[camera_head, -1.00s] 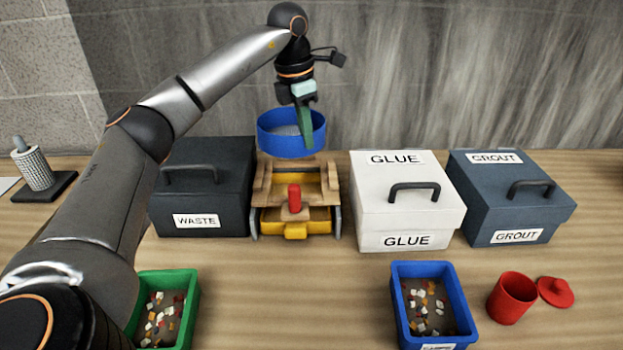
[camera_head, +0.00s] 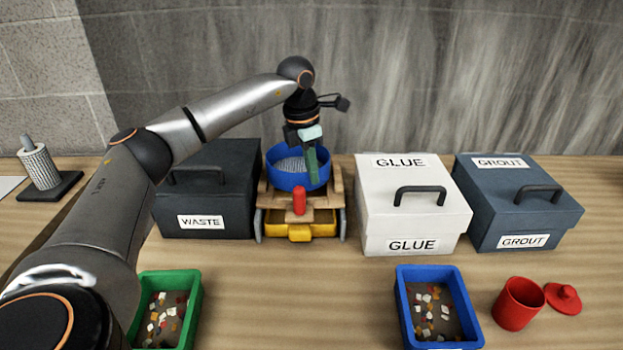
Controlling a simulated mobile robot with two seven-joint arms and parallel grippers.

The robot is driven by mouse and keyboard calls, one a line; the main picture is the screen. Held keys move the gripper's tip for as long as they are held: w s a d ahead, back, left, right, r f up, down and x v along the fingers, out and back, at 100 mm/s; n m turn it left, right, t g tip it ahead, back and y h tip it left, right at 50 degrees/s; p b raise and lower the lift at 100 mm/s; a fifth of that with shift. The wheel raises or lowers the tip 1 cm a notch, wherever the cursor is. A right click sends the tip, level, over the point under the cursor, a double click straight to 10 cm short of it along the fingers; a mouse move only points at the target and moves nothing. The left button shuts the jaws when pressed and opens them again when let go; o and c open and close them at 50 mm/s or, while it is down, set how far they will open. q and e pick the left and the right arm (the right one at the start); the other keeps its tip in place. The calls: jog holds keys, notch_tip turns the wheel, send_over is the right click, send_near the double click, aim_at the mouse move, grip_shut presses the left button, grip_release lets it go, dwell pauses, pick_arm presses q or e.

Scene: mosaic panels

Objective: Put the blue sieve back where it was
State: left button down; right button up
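The blue sieve (camera_head: 287,181) is a round blue ring with a pale mesh. It is at the top of the wooden stand (camera_head: 334,187) with the yellow tray (camera_head: 299,231), between the waste box and the glue box. Whether it rests fully on the stand cannot be told. My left gripper (camera_head: 313,178) points down at the sieve's front right rim, with its green fingers over the rim. The fingers appear closed on that rim. My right gripper is not in view.
A dark waste box (camera_head: 200,222) stands close left of the stand, a white glue box (camera_head: 411,245) close right, then a blue-grey grout box (camera_head: 522,241). Green (camera_head: 193,311) and blue (camera_head: 404,306) bins of chips, a red cup (camera_head: 516,304) and its lid (camera_head: 563,299) are in front.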

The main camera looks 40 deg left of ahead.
pick_arm(q)
jog(key=shift+f+p, duration=0.4)
jog(key=shift+f, duration=0.75)
jog(key=c, duration=1.3)
grip_release()
jog(key=shift+f, duration=0.1)
jog(key=shift+o, duration=1.2)
jog(key=shift+f+b, duration=0.15)
jog(key=shift+b, duration=0.2)
notch_tip(320, 180, up, 13)
jog(key=s, duration=0.1)
jog(key=shift+s+f+b, duration=0.2)
jog(key=shift+s+b, duration=0.15)
jog(key=shift+s, duration=0.05)
